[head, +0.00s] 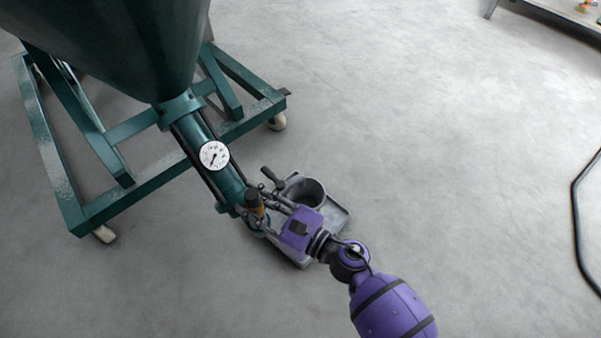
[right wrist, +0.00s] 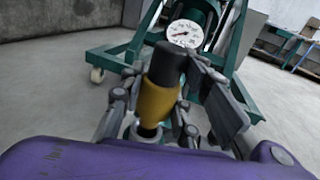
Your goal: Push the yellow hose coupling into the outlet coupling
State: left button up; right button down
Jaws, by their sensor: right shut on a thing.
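The yellow hose coupling (head: 257,209) has a black upper part and sits between the fingers of my right gripper (head: 268,211). In the right wrist view the coupling (right wrist: 157,101) stands roughly upright, with the gripper's fingers (right wrist: 158,105) closed on both sides of it. In the head view it is right at the lower end of the teal outlet pipe (head: 225,178). The outlet coupling is mostly hidden there by the gripper and the yellow coupling, so I cannot tell whether the two are joined. My left gripper is not in view.
A teal hopper (head: 130,45) stands on a wheeled frame (head: 73,208). The pipe carries a white pressure gauge (head: 214,155). A grey bucket (head: 305,189) stands in a tray (head: 341,217) beside my gripper. A black hose (head: 575,215) lies at the far right; the floor between is clear.

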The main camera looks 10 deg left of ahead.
aim_at(262, 215)
jog(key=shift+f+b, duration=1.5)
jog(key=shift+b, duration=0.2)
jog(key=c, duration=1.2)
grip_release()
jog(key=shift+s+d, duration=0.1)
jog(key=shift+d, duration=0.1)
jog(key=v, duration=1.1)
jog(key=shift+s+d, duration=0.1)
jog(key=shift+d, duration=0.2)
